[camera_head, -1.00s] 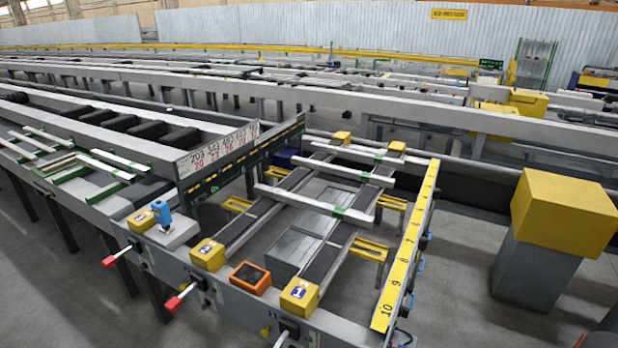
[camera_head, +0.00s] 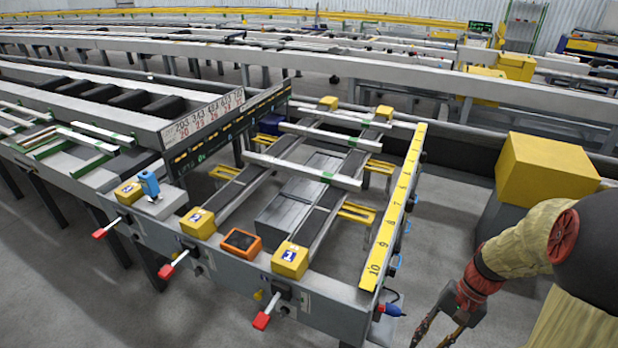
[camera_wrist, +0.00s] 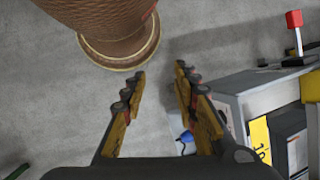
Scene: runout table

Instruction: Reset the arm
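My gripper (camera_head: 439,335) is at the lower right of the head view, beside the near right corner of the runout table (camera_head: 340,318), and runs partly out of the bottom of the picture. In the wrist view my gripper (camera_wrist: 158,82) points down over the grey floor. Its two yellow and black fingers are apart, with nothing between them.
Several metal bars (camera_head: 302,171) lie across the table's belts. An orange-framed device (camera_head: 240,242) sits on its front edge. A blue connector (camera_head: 391,309) sticks out at its near right corner. A yellow box on a grey stand (camera_head: 545,167) stands behind my arm. Floor is clear in front.

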